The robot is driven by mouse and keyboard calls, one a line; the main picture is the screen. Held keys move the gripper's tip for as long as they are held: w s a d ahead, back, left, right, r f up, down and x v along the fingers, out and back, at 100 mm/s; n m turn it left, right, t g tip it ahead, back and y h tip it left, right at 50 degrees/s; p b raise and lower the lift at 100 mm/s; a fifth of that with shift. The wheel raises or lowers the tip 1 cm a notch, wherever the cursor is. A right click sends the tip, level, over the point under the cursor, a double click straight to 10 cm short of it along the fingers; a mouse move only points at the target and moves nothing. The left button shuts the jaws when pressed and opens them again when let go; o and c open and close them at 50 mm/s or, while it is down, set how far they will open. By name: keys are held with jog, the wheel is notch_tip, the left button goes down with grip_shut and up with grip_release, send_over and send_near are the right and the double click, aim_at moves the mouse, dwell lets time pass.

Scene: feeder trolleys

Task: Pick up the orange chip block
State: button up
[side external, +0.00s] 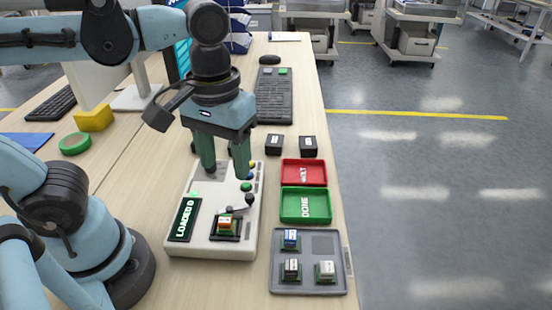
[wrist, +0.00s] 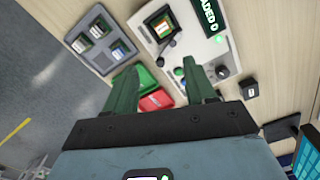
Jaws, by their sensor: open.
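The orange chip block (side external: 225,222) sits in the dark socket of a pale machine (side external: 212,247), near the machine's front right. It also shows in the wrist view (wrist: 161,25), at the top, beyond my fingertips. My gripper (side external: 225,172) is open and empty, fingers pointing down over the back part of the machine, behind and above the block. In the wrist view my gripper (wrist: 160,72) has its two green fingers spread apart, with nothing between them. A small dark lever lies beside the socket, close to the block.
A grey tray (side external: 317,286) holds a blue block (side external: 290,238), a dark block (side external: 291,269) and a white block (side external: 325,270); one pocket is empty. A red bin (side external: 316,168) and green bin (side external: 293,214) stand right of the machine. Two black boxes and a keyboard are behind.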

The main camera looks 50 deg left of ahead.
aim_at(225, 220)
jog(key=shift+s+f+n, duration=0.3)
jog(key=shift+f+n, duration=0.45)
jog(key=shift+f, duration=1.35)
jog(key=shift+s+f+n, duration=0.35)
jog(key=shift+f+n, duration=0.45)
jog(key=shift+f, duration=1.3)
jog(key=shift+s+f+n, duration=0.3)
jog(key=shift+f+n, duration=0.45)
jog(key=shift+f, duration=1.35)
jog(key=shift+c, duration=0.4)
grip_shut()
